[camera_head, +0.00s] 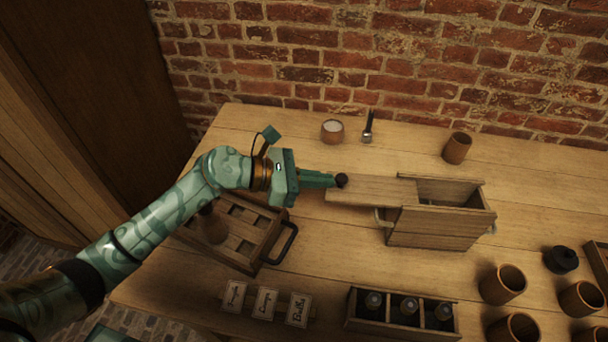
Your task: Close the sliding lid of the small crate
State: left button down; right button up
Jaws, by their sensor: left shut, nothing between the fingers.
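The small wooden crate (437,227) stands on the right half of the table. Its sliding lid (375,190) sticks out to the left, and the crate's right part is open, with a dark inside. A dark round knob (341,180) sits at the lid's left end. My left gripper (333,181) reaches in from the left, shut and empty, with its fingertips at the knob. I cannot tell whether they touch it. My right gripper is not in view.
A slotted wooden tray (268,246) with a black handle lies under my left arm. Three labelled cards (264,303) and a compartment box with bottles (352,308) lie at the front. Clay cups (503,284) stand at the right. A cup (457,148) stands behind the crate.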

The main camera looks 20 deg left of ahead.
aim_at(396, 196)
pick_arm(q)
jog(key=d+p, duration=0.1)
jog(key=d, duration=0.4)
jog(key=w+d+p, duration=0.1)
jog(key=d, duration=0.4)
jog(key=w+d, duration=0.1)
jog(key=d, duration=0.4)
jog(key=shift+w+d+p, duration=0.15)
jog(key=shift+d+p, duration=0.05)
jog(key=shift+p, duration=0.2)
